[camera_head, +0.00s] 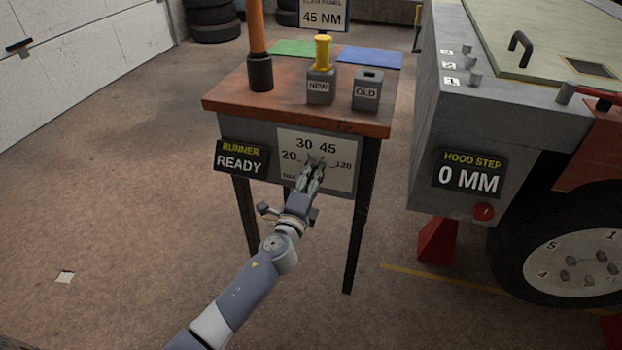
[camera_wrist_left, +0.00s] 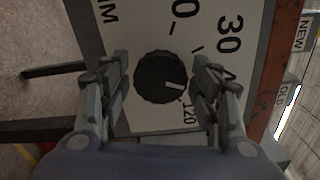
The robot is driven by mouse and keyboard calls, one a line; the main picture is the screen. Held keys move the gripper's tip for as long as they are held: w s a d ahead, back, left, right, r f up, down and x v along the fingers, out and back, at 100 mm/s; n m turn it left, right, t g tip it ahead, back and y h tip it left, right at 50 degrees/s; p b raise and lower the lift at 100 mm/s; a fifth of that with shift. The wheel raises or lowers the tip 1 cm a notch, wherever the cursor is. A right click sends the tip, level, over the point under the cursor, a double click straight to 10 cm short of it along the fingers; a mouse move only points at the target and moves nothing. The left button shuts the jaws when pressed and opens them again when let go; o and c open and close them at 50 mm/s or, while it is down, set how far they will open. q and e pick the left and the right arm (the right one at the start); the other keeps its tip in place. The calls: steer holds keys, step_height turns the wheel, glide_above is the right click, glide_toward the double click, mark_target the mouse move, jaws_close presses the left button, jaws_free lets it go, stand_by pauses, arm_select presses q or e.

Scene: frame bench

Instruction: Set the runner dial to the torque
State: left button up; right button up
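The runner dial is a round black knob (camera_wrist_left: 160,80) with a white pointer mark, on a white scale plate (camera_head: 343,178) on the bench front. The plate reads 20, 30, 45 and 120. In the left wrist view the mark points to the lower right, toward the side of the 45 and 120; I cannot tell the exact setting. My left gripper (camera_head: 314,166) is at the plate. In the left wrist view its fingers (camera_wrist_left: 161,72) are open, one on each side of the knob, with gaps showing. A sign (camera_head: 322,15) above the bench reads 45 NM. My right gripper is not in view.
The runner display (camera_head: 241,160) reads READY. NEW (camera_head: 320,88) and OLD (camera_head: 366,92) holders stand on the bench top (camera_head: 290,108), the NEW one with a yellow piece. An orange-handled post (camera_head: 258,45) stands left. The vehicle (camera_head: 490,130) is right, its display reading 0 MM.

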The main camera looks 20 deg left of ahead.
arm_select(q)
steer(key=s, duration=1.2)
steer(key=shift+d, duration=0.15)
stand_by(0.4)
